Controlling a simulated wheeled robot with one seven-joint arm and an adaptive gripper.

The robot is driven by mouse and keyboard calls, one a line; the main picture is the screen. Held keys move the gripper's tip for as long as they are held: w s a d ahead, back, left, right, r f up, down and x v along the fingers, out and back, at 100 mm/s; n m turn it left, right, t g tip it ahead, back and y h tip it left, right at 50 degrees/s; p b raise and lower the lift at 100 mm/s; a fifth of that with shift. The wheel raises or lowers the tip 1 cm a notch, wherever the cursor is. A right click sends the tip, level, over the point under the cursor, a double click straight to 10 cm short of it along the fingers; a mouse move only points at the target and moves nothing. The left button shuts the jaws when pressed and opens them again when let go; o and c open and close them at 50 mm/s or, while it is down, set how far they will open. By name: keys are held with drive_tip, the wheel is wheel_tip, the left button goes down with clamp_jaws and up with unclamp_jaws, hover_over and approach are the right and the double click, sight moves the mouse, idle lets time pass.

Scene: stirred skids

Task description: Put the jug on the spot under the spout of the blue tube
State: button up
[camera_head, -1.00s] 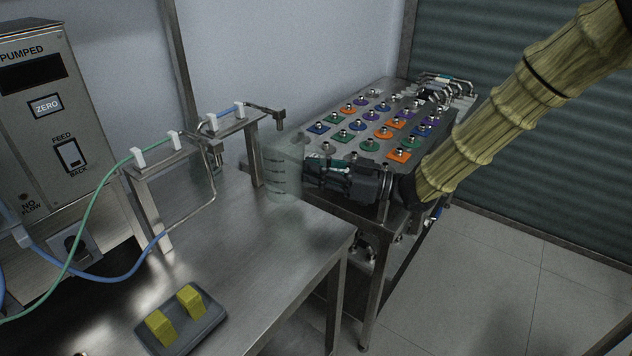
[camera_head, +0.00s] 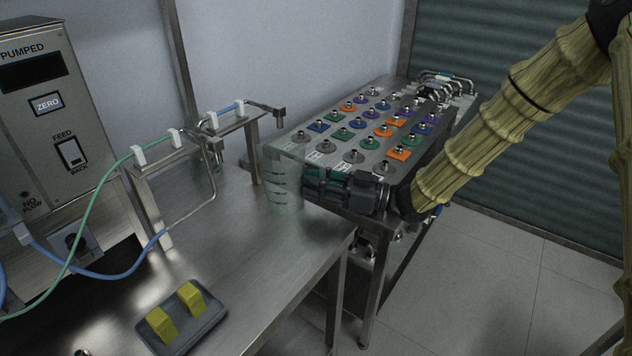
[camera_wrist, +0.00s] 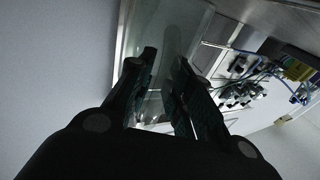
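The jug (camera_head: 284,186) is clear, with dark level marks, and looks upright near the table's far right edge. My gripper (camera_head: 308,184) reaches it from the right and is shut on it; in the wrist view the dark fingers (camera_wrist: 161,66) stand apart with the clear jug (camera_wrist: 170,28) between them. The blue tube (camera_head: 228,110) runs along the back stand to a downward spout (camera_head: 280,115). The jug is below this spout in the picture. I cannot tell whether its base touches the table, and no marked spot is visible there.
A front stand (camera_head: 150,208) carries the green tube (camera_head: 100,190) and its own spout. A grey tray (camera_head: 195,325) with two yellow blocks lies at the table front. A metal rack (camera_head: 350,125) with colored fittings stands behind my gripper. The table (camera_head: 240,245) is bare in the middle.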

drive_tip(key=shift+o, duration=0.7)
drive_tip(key=shift+r, duration=0.1)
drive_tip(key=shift+r, duration=0.15)
drive_tip(key=v, duration=1.2)
drive_tip(key=shift+b, duration=0.4)
idle(1.1)
